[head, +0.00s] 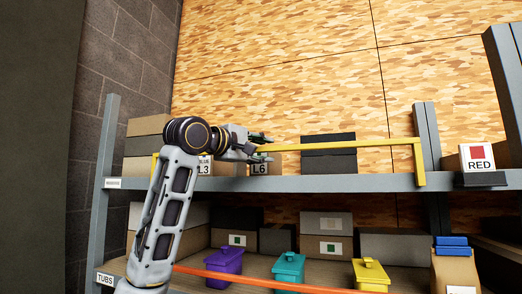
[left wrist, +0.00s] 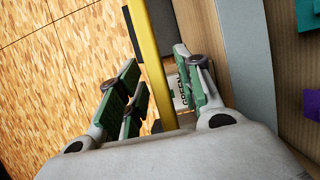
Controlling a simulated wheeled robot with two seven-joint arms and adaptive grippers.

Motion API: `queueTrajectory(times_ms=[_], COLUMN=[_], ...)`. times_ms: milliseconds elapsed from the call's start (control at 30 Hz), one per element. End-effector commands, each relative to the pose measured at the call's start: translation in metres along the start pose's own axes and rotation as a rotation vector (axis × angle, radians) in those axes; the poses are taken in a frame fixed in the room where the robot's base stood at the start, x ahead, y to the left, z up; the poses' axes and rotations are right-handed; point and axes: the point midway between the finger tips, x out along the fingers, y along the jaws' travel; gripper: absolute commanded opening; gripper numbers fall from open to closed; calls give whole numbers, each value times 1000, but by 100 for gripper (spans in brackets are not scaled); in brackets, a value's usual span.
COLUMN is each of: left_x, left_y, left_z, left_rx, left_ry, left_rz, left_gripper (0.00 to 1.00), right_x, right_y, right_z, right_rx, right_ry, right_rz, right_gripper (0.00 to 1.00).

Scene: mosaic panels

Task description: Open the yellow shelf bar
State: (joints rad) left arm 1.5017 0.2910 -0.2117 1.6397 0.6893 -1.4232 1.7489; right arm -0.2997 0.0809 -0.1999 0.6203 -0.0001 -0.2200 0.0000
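The yellow shelf bar (head: 345,146) runs across the front of the upper shelf in the head view. Its right end bends down to the shelf edge. My left gripper (head: 263,147) is at the bar's left half, in front of the boxes. In the left wrist view the yellow bar (left wrist: 152,62) passes between the open green-padded fingers of my left gripper (left wrist: 160,88). Gaps show between the bar and the fingers on both sides. My arm and gripper hide part of the bar's left portion. My right gripper is not in view.
The upper shelf (head: 370,184) holds dark boxes (head: 329,153) and labelled boxes behind the bar. A box marked RED (head: 478,157) stands at the right. Below are purple (head: 225,268), teal (head: 289,271) and yellow (head: 371,275) tubs behind an orange bar (head: 255,283). Grey uprights flank the shelves.

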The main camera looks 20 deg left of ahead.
Motion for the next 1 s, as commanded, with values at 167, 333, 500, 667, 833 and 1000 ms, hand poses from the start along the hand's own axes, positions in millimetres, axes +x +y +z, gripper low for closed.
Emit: queueTrajectory(times_ms=[167,333,500,667,833,1000], left_x=[0,0,0,0,-2,-7], left_y=[0,0,0,0,-1,-2], left_z=[0,0,0,0,1,4], left_rx=[0,0,0,0,2,8], left_ry=[0,0,0,-1,-1,-1], left_rz=[0,0,-1,-1,3,16], left_gripper=[24,2,0,0,0,0], right_x=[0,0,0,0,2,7], right_y=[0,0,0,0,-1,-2], right_z=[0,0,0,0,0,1], right_rx=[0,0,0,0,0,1], right_ry=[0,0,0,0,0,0], right_rz=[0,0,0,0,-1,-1], right_gripper=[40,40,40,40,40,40])
